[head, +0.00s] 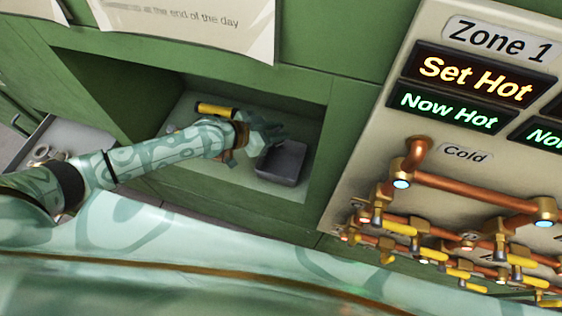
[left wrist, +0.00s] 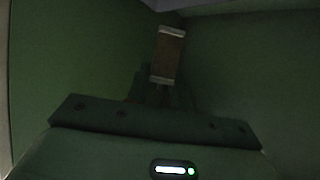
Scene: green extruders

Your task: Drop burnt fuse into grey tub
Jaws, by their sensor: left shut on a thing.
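The grey tub (head: 279,178) sits on the floor of a green recess in the head view. My left arm reaches in from the left, and its gripper (head: 270,135) is at the tub's far rim, seen small and dark. In the left wrist view a brown fuse with pale end caps (left wrist: 168,55) stands out from the gripper (left wrist: 165,88), which is shut on it. The fuse cannot be made out in the head view. I cannot tell whether it is over the tub's opening. My right gripper is not in view.
A yellow cylinder with dark ends (head: 217,110) lies in the recess behind my left forearm. The recess's green walls close in around the arm. A light tray with metal parts (head: 45,150) is at the left. Copper pipes with yellow handles (head: 470,190) run along the panel at right.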

